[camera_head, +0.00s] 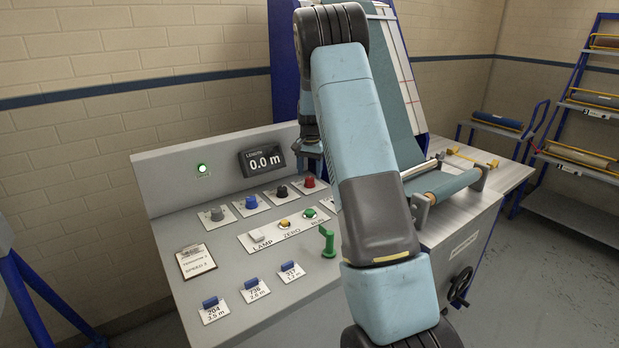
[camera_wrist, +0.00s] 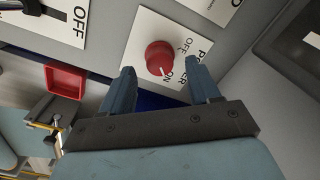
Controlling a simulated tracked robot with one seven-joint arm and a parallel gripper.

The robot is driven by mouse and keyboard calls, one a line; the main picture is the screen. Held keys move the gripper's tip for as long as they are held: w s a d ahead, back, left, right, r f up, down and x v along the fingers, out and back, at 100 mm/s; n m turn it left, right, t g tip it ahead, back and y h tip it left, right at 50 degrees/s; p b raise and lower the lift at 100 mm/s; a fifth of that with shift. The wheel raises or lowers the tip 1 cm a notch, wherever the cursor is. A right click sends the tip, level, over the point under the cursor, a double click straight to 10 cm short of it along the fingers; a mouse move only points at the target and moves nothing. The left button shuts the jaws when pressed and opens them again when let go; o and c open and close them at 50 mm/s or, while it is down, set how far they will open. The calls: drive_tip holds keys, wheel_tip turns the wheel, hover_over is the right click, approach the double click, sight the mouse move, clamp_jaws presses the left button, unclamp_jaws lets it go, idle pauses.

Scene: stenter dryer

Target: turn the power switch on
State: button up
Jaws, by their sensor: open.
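The power switch is a round red knob (camera_wrist: 160,57) on a white plate marked POWER, OFF and ON in the wrist view. A small pale mark shows at its lower edge; I cannot tell its exact setting. My gripper (camera_wrist: 159,70) is open, with one finger on each side of the knob at its near edge. I cannot see contact with it. In the head view my gripper (camera_head: 311,146) hangs over the back of the console, partly behind my arm. A red knob (camera_head: 308,182) shows just below it; I cannot tell if it is the same one.
The grey console (camera_head: 165,180) carries a lit green lamp (camera_head: 202,169), a length display (camera_head: 262,161) reading 0.0 m, several other knobs and a green lever (camera_head: 327,241). A red square part (camera_wrist: 65,81) lies left of my gripper in the wrist view.

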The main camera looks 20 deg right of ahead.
sight(310, 179)
wheel_tip(310, 179, up, 11)
drive_tip(key=shift+f, duration=0.15)
idle(0.4)
drive_tip(key=s+a+r+n+t, duration=0.1)
drive_tip(key=s+a+r, duration=0.35)
drive_tip(key=s, duration=0.25)
drive_tip(key=s+a+r+n+t, duration=0.1)
drive_tip(key=s+a+r+n, duration=0.15)
drive_tip(key=s+r, duration=0.4)
drive_tip(key=s+a+r+n+t, duration=0.1)
drive_tip(key=s+a+r, duration=0.3)
drive_tip(key=s, duration=0.5)
drive_tip(key=s+a+f+n+t, duration=0.1)
drive_tip(key=s+a+n, duration=0.1)
drive_tip(key=s, duration=0.9)
drive_tip(key=s+a+f+n+t, duration=0.1)
drive_tip(key=s+a+f+n, duration=0.1)
drive_tip(key=s, duration=0.9)
drive_tip(key=shift+s+a, duration=0.35)
drive_tip(key=shift+a, duration=0.55)
